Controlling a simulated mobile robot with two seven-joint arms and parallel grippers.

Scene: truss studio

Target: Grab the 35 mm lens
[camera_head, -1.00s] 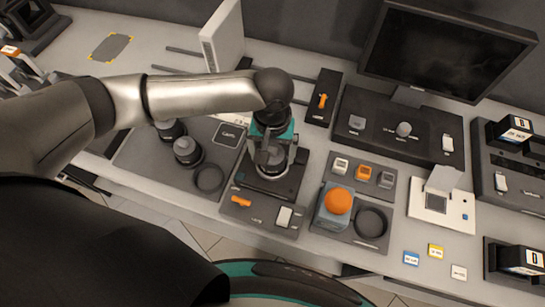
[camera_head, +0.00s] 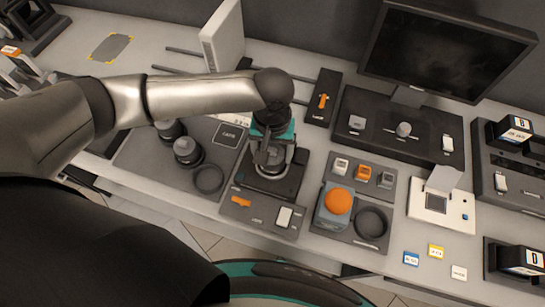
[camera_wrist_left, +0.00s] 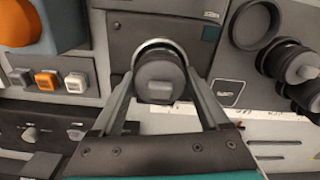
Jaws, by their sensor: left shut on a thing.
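My left gripper (camera_wrist_left: 162,88) is shut on a dark cylindrical lens (camera_wrist_left: 160,73) with a silver ring at its base, one finger on each side. The lens stands on a dark square mount. In the head view, the left gripper (camera_head: 268,148) points down at this mount (camera_head: 268,187), and its fingers partly hide the lens. Two other dark lenses (camera_head: 187,150) (camera_head: 170,129) stand on a grey pad to the left. They also show at the right of the wrist view (camera_wrist_left: 300,65). I cannot read any focal length.
An empty dark ring (camera_head: 209,179) lies on the grey pad (camera_head: 135,162). An orange-domed block (camera_head: 337,203) and another ring (camera_head: 371,221) stand right of the mount. A panel with an orange lever (camera_head: 242,202) lies in front; a monitor (camera_head: 445,55) stands behind.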

